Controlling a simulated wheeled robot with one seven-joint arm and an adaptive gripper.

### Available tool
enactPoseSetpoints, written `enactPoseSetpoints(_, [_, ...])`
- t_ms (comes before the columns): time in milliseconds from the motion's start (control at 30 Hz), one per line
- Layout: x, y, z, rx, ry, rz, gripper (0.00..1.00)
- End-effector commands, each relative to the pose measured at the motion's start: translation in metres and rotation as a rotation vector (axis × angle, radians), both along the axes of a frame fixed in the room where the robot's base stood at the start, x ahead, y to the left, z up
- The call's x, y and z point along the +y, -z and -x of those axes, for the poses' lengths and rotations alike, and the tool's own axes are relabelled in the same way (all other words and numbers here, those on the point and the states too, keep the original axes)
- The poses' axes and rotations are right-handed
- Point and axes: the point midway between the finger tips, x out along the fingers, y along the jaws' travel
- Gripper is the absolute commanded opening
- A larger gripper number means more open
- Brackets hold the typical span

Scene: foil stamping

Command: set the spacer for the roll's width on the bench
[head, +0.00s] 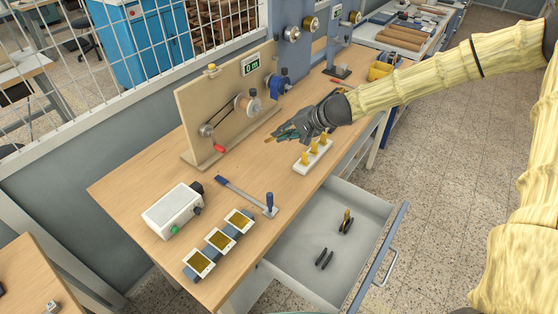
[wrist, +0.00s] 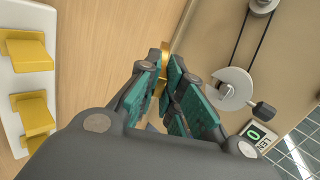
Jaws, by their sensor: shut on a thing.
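My gripper (head: 283,133) hangs over the bench (head: 150,170), to the right of the upright wooden board (head: 225,105). In the wrist view its green-padded fingers (wrist: 170,95) are shut on a narrow gold-yellow piece (wrist: 165,60), possibly a spacer; its tip (head: 269,139) shows in the head view. Most of the piece is hidden by the fingers.
A display reading 0 (head: 250,64) is on the board. A white box (head: 172,210), gold-faced cards (head: 220,240) and a blue-handled lever (head: 250,196) occupy the near bench. An open drawer (head: 290,265) with tools juts out at right.

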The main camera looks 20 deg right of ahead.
Motion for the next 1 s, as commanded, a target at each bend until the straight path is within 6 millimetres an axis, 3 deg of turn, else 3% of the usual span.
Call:
enactPoseSetpoints(100, [0.000, 0.019, 0.000, 0.001, 0.001, -0.001, 0.00])
enactPoseSetpoints(500, [0.000, 0.057, 0.000, 0.000, 0.001, 0.000, 0.00])
enactPoseSetpoints(933, [0.000, 0.062, 0.000, 0.000, 0.000, 0.000, 0.00])
enactPoseSetpoints(1000, [0.000, 0.062, 0.000, 0.000, 0.000, 0.000, 0.18])
